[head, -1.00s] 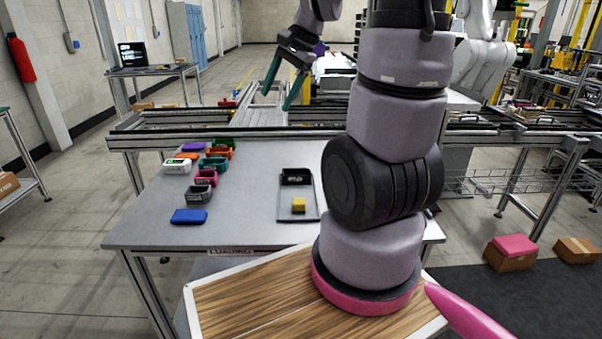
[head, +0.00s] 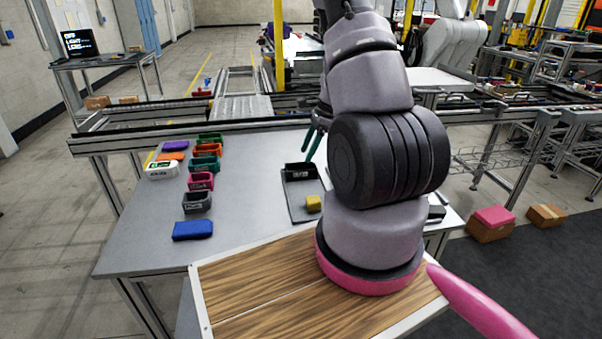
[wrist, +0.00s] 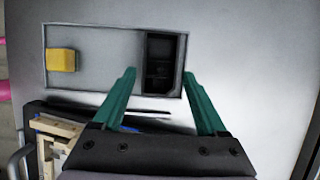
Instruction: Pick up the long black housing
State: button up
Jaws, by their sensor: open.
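The black housing (head: 300,171) is an open-topped box in the far end of a shallow grey tray (head: 298,211) on the table. In the wrist view the black housing (wrist: 163,60) lies at the tray's right end, between and just beyond my fingertips. My gripper (wrist: 159,73) is open, its two green fingers apart with nothing between them. In the head view my gripper (head: 313,143) hangs near the housing's far right side, partly hidden behind my arm. The exact height above the housing is hard to tell.
A yellow block (head: 313,203) sits in the tray's near end. Several coloured housings stand to the left, among them a grey one (head: 197,202), a pink one (head: 201,181) and a blue block (head: 193,230). The table between them and the tray is clear.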

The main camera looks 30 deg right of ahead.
aim_at(299, 167)
jog(key=shift+x, duration=3.55)
jog(key=c, duration=1.1)
